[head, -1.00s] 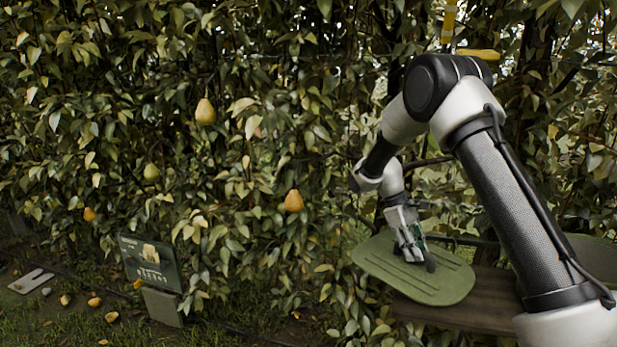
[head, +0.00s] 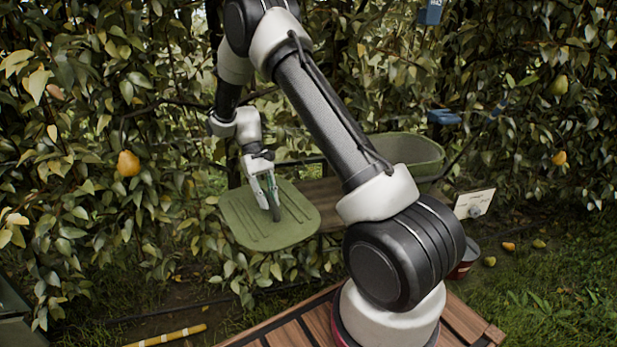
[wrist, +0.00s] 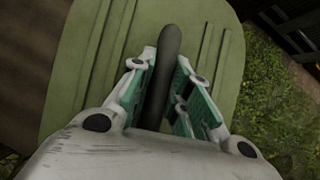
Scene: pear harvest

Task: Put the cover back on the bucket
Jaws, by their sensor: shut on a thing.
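The cover (head: 246,226) is a flat green panel with raised ribs and rounded corners. My gripper (head: 270,203) is shut on the cover's dark handle and holds it off the ground, left of a wooden plank. In the wrist view the dark handle (wrist: 168,50) stands between the green-padded fingers (wrist: 160,88), with the cover (wrist: 215,70) spread out below it. The bucket (head: 425,158) is a green tub to the right, behind my arm. It shows no cover on top, and its left part is partly hidden by my arm.
A wooden plank (head: 328,192) lies between the cover and the bucket. A white sign (head: 474,203) and a red bucket (head: 466,262) stand at the right, with pears (head: 508,246) on the grass. A yellow pole (head: 168,338) lies at front left. Foliage stands close behind.

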